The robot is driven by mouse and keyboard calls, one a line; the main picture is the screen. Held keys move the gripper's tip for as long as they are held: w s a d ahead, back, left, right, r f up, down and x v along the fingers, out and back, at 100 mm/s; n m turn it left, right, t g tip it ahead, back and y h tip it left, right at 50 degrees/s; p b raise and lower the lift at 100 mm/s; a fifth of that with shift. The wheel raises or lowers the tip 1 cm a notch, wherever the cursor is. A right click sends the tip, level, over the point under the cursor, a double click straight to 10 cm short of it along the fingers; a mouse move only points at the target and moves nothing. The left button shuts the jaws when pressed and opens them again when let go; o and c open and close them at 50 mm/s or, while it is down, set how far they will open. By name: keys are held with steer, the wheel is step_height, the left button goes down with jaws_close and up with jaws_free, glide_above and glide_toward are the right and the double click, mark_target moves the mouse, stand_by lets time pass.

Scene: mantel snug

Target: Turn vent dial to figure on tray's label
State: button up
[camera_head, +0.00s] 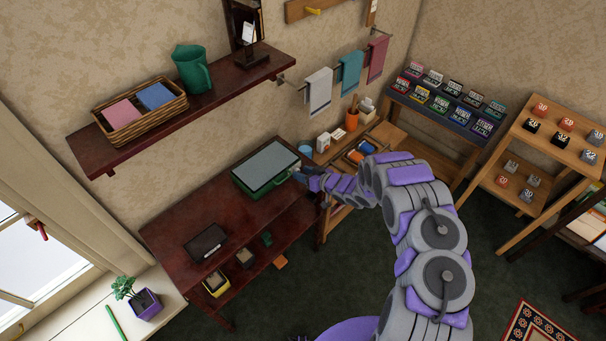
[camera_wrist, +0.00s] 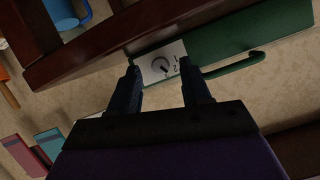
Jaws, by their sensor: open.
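A green case (camera_head: 265,187) with a grey top lies on the dark red table, and its green side (camera_wrist: 235,35) with a bar handle shows in the wrist view. A white plate (camera_wrist: 152,74) with a dark ring, a pointer and small marks is beside that green side; it looks like the dial, but the figures are too small to read surely. My gripper (camera_wrist: 159,72) is open, with its two fingertips at either side of the plate; contact cannot be told. In the head view my gripper (camera_head: 303,176) is at the case's right end. No tray label is readable.
A dark flat tray-like object (camera_head: 206,243) lies on the table's near end. A wooden tray (camera_head: 346,158) of small items is behind my arm. A shelf (camera_head: 104,153) with a basket (camera_head: 176,106) and green jug (camera_head: 192,69) overhangs. A blue mug (camera_wrist: 62,13) is near the gripper.

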steer(key=shift+w+a+f, duration=0.15)
steer(key=shift+w+a, duration=0.05)
jaws_close()
stand_by(0.5)
